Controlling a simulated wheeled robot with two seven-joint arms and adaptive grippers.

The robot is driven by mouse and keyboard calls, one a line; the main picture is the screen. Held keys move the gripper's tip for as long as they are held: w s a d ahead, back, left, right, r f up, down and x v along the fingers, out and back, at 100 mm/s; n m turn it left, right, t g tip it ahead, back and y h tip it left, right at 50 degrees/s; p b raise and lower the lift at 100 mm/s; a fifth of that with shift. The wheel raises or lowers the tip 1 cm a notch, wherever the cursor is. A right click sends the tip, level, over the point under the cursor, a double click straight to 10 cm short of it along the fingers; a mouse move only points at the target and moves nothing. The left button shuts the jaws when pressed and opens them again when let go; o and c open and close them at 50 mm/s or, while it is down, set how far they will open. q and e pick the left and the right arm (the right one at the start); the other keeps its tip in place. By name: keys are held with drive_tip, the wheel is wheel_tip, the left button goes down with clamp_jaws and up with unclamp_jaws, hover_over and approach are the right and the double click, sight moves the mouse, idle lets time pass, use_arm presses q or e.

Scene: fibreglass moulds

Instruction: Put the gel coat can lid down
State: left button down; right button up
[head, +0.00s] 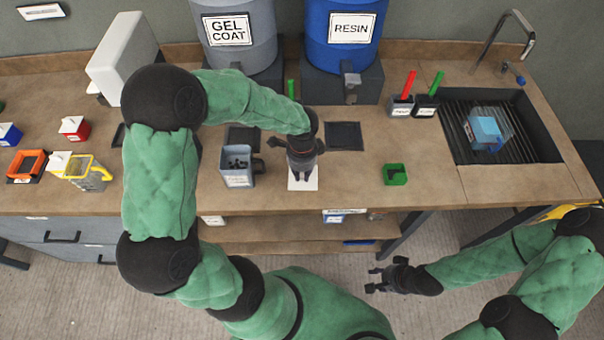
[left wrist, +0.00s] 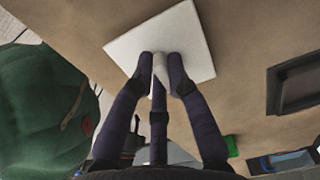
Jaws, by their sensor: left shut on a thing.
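My left gripper (head: 302,172) points down over the bench and is shut on the small pale knob of a white square lid (head: 303,181). In the left wrist view, the fingertips (left wrist: 161,62) close around the knob, and the flat lid (left wrist: 195,45) spreads out below them. The lid is at or very near the bench top; I cannot tell whether it touches. An open grey can (head: 238,178) with a label too small to read stands just left of it, dark inside. My right gripper (head: 372,279) is open and empty in front of the bench, low over the floor.
The grey gel coat drum (head: 236,55) and blue resin drum (head: 344,62) stand behind.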

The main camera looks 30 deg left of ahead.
sight(302, 174)
use_arm(q)
drive_tip(key=shift+f, duration=0.2)
drive_tip(key=c, duration=1.2)
unclamp_jaws()
drive_tip(key=shift+c, duration=0.2)
drive_tip(key=shift+r, duration=0.25)
wheel_tip(302, 174, up, 12)
drive_tip(key=p, duration=0.3)
drive_tip(key=shift+f, duration=0.15)
